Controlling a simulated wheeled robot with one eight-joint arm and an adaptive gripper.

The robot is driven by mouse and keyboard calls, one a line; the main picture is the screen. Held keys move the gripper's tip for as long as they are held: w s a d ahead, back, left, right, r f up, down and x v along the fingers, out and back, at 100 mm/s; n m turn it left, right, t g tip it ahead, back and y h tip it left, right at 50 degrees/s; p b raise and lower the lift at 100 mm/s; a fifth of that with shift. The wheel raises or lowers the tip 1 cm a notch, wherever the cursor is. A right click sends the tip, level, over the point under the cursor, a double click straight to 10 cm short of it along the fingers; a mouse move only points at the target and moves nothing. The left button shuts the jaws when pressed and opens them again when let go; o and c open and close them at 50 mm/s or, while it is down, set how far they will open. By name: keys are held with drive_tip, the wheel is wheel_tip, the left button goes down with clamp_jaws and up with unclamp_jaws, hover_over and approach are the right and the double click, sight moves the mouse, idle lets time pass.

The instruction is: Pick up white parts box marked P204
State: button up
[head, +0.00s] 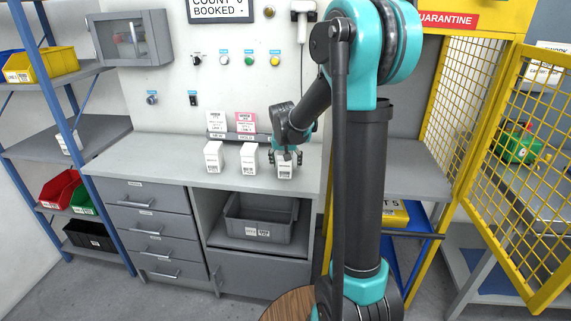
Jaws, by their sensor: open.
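Three small white boxes with printed labels stand in a row on the grey counter (150,165): a left box (213,158), a middle box (248,160) and a right box (285,170). The print is too small to read, so I cannot tell which is marked P204. My gripper (286,158) is open and points down at the right box. Its fingers are at the upper part of that box, one on each side; I cannot tell whether they touch it. The gripper hides the box's top.
A label holder (240,137) with white and pink cards stands behind the boxes. A grey bin (258,221) sits in the open bay below. A yellow mesh cage door (520,190) stands open at right. A blue shelf rack with bins (60,190) is at left.

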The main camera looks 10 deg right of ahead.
drive_tip(key=shift+f, duration=0.15)
drive_tip(key=c, duration=1.4)
drive_tip(key=shift+c, duration=0.2)
